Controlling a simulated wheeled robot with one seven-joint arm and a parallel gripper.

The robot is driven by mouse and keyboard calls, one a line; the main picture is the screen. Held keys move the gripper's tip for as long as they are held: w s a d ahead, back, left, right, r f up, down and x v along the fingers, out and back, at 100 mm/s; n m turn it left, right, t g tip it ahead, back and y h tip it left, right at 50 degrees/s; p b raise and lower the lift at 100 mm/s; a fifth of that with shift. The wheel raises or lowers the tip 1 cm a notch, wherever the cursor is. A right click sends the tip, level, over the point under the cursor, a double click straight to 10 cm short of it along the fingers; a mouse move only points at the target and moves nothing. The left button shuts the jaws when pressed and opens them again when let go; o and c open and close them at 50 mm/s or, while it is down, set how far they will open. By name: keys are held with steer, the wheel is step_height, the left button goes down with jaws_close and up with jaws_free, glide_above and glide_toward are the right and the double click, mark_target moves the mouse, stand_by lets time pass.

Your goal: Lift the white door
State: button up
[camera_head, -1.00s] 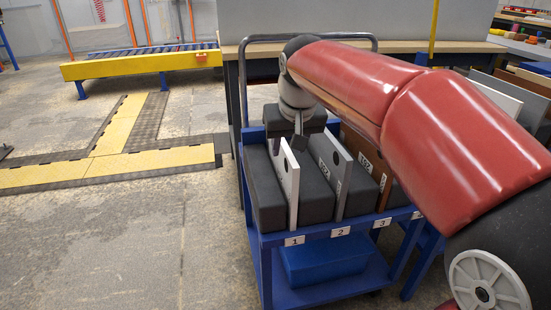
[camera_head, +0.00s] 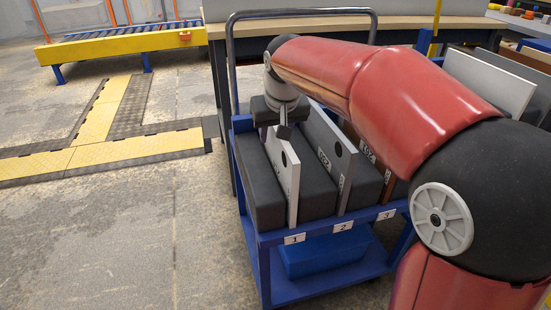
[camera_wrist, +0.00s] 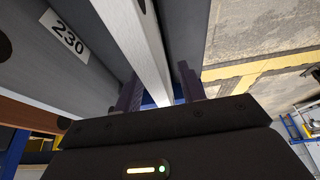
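The white door (camera_head: 283,172) is a thin pale board with a dark round hole, standing upright in the blue cart's slot labelled 1. In the wrist view its pale edge (camera_wrist: 140,45) runs between the two fingers of my gripper (camera_wrist: 160,88). The fingers are apart, one on each side of the board, with a visible gap at least on the right. In the head view my gripper (camera_head: 284,130) is at the top of the white door, partly hidden by my wrist.
The blue cart (camera_head: 262,240) has dark padded dividers. A grey board (camera_head: 328,150) stands in slot 2, and a brown board (camera_head: 388,185) is near slot 3. The cart's handle (camera_head: 300,13) rises behind. A workbench (camera_head: 400,29) stands at the back.

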steer(key=x, duration=0.2)
steer(key=shift+w+f, duration=0.15)
steer(key=shift+f, duration=0.1)
jaws_close()
steer(key=shift+r, duration=0.1)
stand_by(1.1)
